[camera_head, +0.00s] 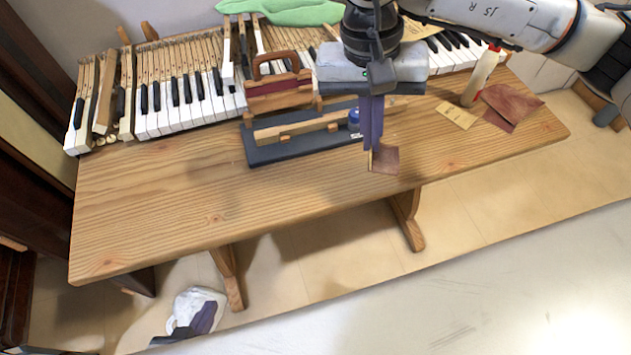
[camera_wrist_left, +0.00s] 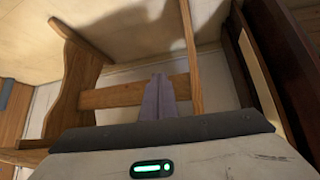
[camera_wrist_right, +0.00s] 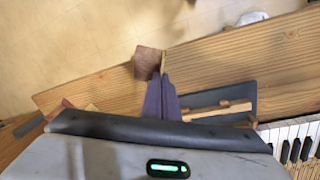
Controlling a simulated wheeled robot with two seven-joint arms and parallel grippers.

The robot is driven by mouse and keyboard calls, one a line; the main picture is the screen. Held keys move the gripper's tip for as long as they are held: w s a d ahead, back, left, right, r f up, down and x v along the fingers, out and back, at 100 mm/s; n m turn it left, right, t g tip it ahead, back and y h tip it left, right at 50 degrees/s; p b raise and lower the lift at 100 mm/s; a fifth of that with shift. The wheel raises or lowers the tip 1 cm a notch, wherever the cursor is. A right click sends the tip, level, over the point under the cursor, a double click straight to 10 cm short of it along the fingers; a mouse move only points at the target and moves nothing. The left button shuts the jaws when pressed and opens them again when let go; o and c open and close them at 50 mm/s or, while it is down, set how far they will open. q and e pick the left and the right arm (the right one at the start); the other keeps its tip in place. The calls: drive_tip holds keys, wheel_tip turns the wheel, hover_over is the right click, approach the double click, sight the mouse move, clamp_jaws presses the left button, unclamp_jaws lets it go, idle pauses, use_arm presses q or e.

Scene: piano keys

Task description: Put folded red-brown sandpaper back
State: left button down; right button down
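The folded red-brown sandpaper (camera_head: 385,158) is a small square in the head view, at the fingertips of my right gripper (camera_head: 373,150). It also shows at the fingertips in the right wrist view (camera_wrist_right: 147,61). The right gripper is shut on it, pointing down over the table (camera_head: 290,200), near the front edge; the exact gap to the tabletop is hard to tell. My left gripper (camera_wrist_left: 158,78) shows only in the left wrist view. Its fingers are together with nothing visible between them, facing wooden legs and a crossbar.
Flat red-brown sheets (camera_head: 511,103), a yellow paper (camera_head: 457,114) and a white-and-red bottle (camera_head: 482,75) are at the table's right. A dark tray (camera_head: 262,155) with wooden pieces lies left of my right gripper. Piano keys (camera_head: 190,105) line the back. The front left tabletop is clear.

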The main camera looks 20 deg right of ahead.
sight(329, 172)
drive_tip(key=w+a+f+m+g+y+b, duration=0.1)
drive_tip(key=w+a+m, duration=0.3)
drive_tip(key=m, duration=0.8)
drive_tip(key=shift+w+a+m+b, duration=0.3)
drive_tip(key=shift+w+a+b, duration=0.1)
drive_tip(key=shift+b, duration=0.25)
drive_tip(key=c, duration=2.5)
unclamp_jaws()
drive_tip(key=shift+f, duration=4.85)
drive_tip(key=o, duration=0.4)
drive_tip(key=shift+r, duration=0.15)
drive_tip(key=r, duration=0.4)
drive_tip(key=w+r, duration=0.1)
drive_tip(key=r, duration=0.7)
drive_tip(key=shift+w, duration=0.35)
